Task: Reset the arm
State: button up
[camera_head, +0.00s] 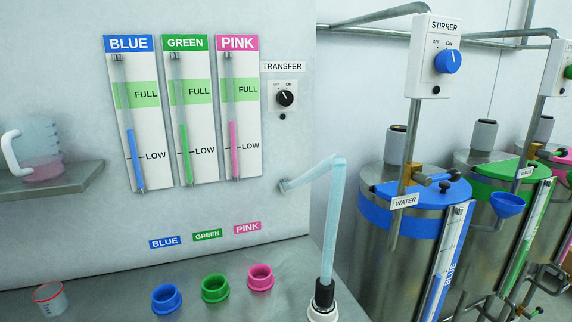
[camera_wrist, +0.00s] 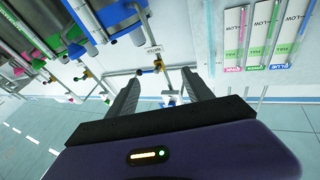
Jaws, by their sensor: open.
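My gripper (camera_wrist: 162,96) shows in the wrist view with its two dark fingers apart and nothing between them. Beyond the fingers are pipes and a pale wall, seen upside down. My gripper and arm do not show in the head view.
A blue-banded drum (camera_head: 408,238) with a stirrer box (camera_head: 434,80) stands right of the panel, and a green-banded drum (camera_head: 487,185) is behind it. A clear hose (camera_head: 333,210) rises from the counter. Blue (camera_head: 166,299), green (camera_head: 214,288) and pink (camera_head: 260,277) cups stand on the counter.

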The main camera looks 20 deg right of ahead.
jog(key=s+a+f+n+g+y, duration=0.2)
jog(key=s+a+f, duration=0.3)
jog(key=s, duration=0.3)
jog(key=s+a+f+n+g+y, duration=0.2)
jog(key=s+a+f+n+y, duration=0.1)
jog(key=s+a+f+y, duration=0.2)
jog(key=s+f, duration=0.2)
jog(key=s, duration=0.1)
jog(key=shift+s+a+n+g+y, duration=0.3)
jog(key=shift+s+a+g, duration=0.05)
jog(key=shift+s+g, duration=0.05)
